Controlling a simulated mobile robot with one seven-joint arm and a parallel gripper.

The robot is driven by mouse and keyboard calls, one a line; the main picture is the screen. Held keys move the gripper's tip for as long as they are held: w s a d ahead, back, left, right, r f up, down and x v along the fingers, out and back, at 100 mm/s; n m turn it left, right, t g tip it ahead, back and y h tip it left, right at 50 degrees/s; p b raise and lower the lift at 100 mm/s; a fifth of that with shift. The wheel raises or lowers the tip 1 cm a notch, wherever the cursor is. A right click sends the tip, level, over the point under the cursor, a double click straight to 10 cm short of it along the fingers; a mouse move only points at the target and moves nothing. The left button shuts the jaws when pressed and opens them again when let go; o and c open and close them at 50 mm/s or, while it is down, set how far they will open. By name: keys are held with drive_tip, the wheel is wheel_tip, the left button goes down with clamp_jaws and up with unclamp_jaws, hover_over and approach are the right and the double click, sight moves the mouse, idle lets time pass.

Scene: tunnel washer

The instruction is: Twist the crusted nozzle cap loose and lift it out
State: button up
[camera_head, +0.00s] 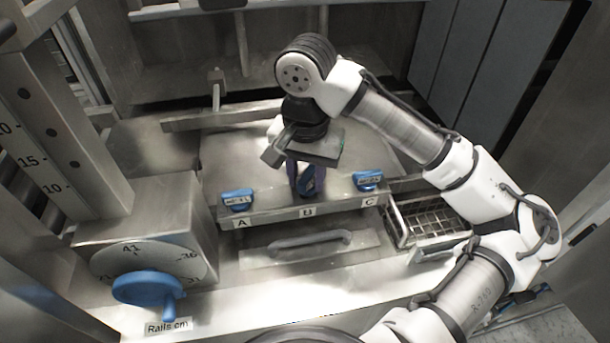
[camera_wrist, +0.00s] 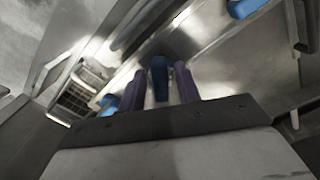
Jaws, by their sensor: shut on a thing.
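Three blue nozzle caps sit along a steel ledge in the head view: cap A (camera_head: 238,198) at left, cap B (camera_head: 310,184) in the middle, and cap C (camera_head: 368,180) at right. My gripper (camera_head: 307,182) points down over position B, its purple fingers shut on cap B. In the wrist view, the middle blue cap (camera_wrist: 160,78) stands between the two purple fingers of my gripper (camera_wrist: 160,86). The fingers partly hide this cap, and I cannot tell whether it is still seated or raised. Any crust on it is too small to make out.
A wire basket (camera_head: 432,220) stands right of cap C. A blue dial knob (camera_head: 149,288) sits at the lower left below a scale post (camera_head: 45,130). A bar handle (camera_head: 296,241) lies in front of the ledge. A steel rail (camera_head: 222,116) runs behind.

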drive_tip(key=shift+a+r, duration=0.15)
drive_tip(key=shift+r, duration=2.1)
drive_tip(key=shift+s, duration=0.1)
